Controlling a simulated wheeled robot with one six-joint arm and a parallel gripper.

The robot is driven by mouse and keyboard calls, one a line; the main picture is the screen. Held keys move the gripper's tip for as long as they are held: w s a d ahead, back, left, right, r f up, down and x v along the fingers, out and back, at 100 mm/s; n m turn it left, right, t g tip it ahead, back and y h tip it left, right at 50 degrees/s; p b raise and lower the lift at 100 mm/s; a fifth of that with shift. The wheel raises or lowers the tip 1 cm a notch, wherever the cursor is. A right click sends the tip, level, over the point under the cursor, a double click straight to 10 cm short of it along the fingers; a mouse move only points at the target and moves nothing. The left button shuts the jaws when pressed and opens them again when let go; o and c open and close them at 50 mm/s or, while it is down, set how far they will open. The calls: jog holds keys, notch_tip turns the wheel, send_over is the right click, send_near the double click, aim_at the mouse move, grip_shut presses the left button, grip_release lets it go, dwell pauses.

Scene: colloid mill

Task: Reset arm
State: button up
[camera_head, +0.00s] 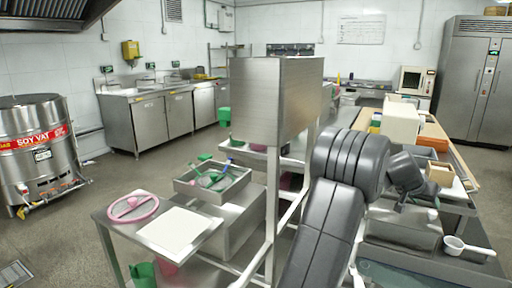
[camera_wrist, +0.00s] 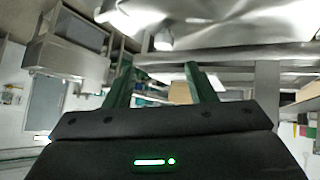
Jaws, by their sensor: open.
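My gripper (camera_wrist: 160,85) shows in the wrist view with its two dark green fingers spread apart. Nothing is held between them. A green light glows on its body. In the head view my grey arm rises from the bottom middle and bends to the right above the worktop. The fingers are not clearly visible in that view. In the wrist view the room appears tilted, with shiny metal surfaces beyond the fingers.
A steel hopper box on a frame (camera_head: 277,100) stands just left of my arm. A white scoop (camera_head: 467,247) lies at right. Open floor lies left.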

aim_at(432, 213)
jog(key=p+x, duration=0.1)
jog(key=x, duration=1)
jog(key=shift+w+f, duration=0.1)
jog(key=shift+w, duration=0.1)
jog(key=r+p, duration=0.1)
jog(key=r, duration=0.1)
jog(key=a+r+p, duration=0.1)
jog(key=r, duration=0.1)
jog(key=w+r+p, duration=0.1)
jog(key=r, duration=0.1)
jog(key=shift+a+r, duration=0.15)
jog(key=shift+a, duration=0.25)
jog(key=w+a+r+n+h+p, duration=0.3)
jog(key=w+a+r+h, duration=0.2)
jog(key=a, duration=0.4)
jog(key=w+a+r+n+g+h+p, duration=0.1)
jog(key=w+a+r+n+h+p, duration=0.2)
jog(key=w+a+r+h, duration=0.3)
jog(key=a+p, duration=0.1)
jog(key=a, duration=0.2)
jog(key=shift+r+n+g+h, duration=0.3)
jog(key=shift+r+h, duration=0.1)
jog(key=shift+a+f, duration=0.1)
jog(key=shift+a, duration=0.05)
